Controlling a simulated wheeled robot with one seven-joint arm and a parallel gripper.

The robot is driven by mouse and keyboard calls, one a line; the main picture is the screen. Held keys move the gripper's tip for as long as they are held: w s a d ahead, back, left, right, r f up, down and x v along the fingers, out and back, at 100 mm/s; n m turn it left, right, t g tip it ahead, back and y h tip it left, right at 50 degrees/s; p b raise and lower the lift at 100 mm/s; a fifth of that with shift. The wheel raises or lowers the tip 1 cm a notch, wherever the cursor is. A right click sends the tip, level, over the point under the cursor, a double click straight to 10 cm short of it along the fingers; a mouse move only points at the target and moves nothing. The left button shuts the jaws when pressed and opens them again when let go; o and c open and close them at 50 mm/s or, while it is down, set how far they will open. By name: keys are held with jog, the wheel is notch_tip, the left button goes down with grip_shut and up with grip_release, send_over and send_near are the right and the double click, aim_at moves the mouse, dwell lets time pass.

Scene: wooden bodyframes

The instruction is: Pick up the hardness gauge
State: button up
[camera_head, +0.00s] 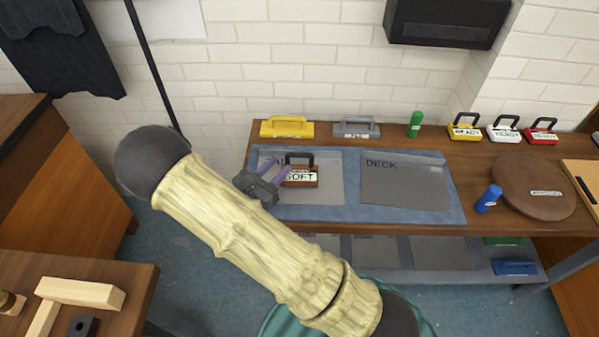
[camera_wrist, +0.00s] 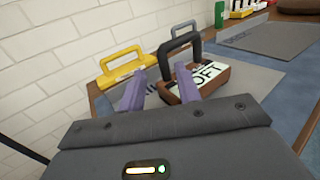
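A brown block (camera_head: 300,178) with a black handle and a white label reading "SOFT" stands on the left grey panel of the blue mat; it looks like the hardness gauge. In the wrist view the block (camera_wrist: 218,82) is just beyond my fingertips, a little right of centre. My gripper (camera_head: 277,166) comes in from the left of the block, its two purple fingers spread and empty. In the wrist view, my gripper (camera_wrist: 160,69) has its right finger overlapping the block's front and the handle's left post showing between the fingers. Contact cannot be told.
A yellow handled block (camera_head: 287,127) and a grey one (camera_head: 357,127) stand behind the mat (camera_head: 455,192). A green cylinder (camera_head: 415,124), several labelled handled blocks, a blue cylinder (camera_head: 488,198) and a round brown board (camera_head: 532,187) are to the right. The "DECK" panel (camera_head: 405,182) is clear.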

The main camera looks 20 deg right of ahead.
aim_at(286, 162)
jog(key=x, duration=0.4)
jog(key=shift+s+d+f, duration=0.1)
jog(key=shift+d+f, duration=0.05)
jog(key=shift+d, duration=0.15)
grip_shut()
